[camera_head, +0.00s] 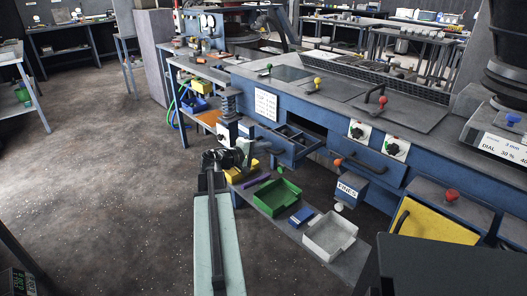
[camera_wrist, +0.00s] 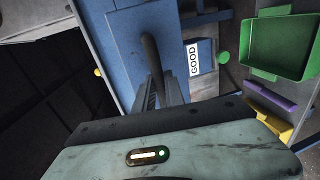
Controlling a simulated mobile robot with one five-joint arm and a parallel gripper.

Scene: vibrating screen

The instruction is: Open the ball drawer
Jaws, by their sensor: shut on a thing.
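A blue drawer (camera_head: 290,148) under the worktop stands pulled out, with a dark compartment inside its top showing in the head view. I take it for the ball drawer; no label on it is readable. In the wrist view its blue front (camera_wrist: 119,55) fills the upper middle, with a dark bar handle (camera_wrist: 150,50). My gripper (camera_head: 262,150) is at the drawer front, and its fingers (camera_wrist: 160,92) are shut on the handle. The exact contact is partly hidden.
A green tray (camera_head: 277,197), yellow bin (camera_head: 241,172) and grey tray (camera_head: 330,236) stand on the low shelf. A FINES box (camera_head: 347,188) hangs right of the drawer. A GOOD label (camera_wrist: 193,60) shows beside the drawer. Open floor (camera_head: 120,180) lies left.

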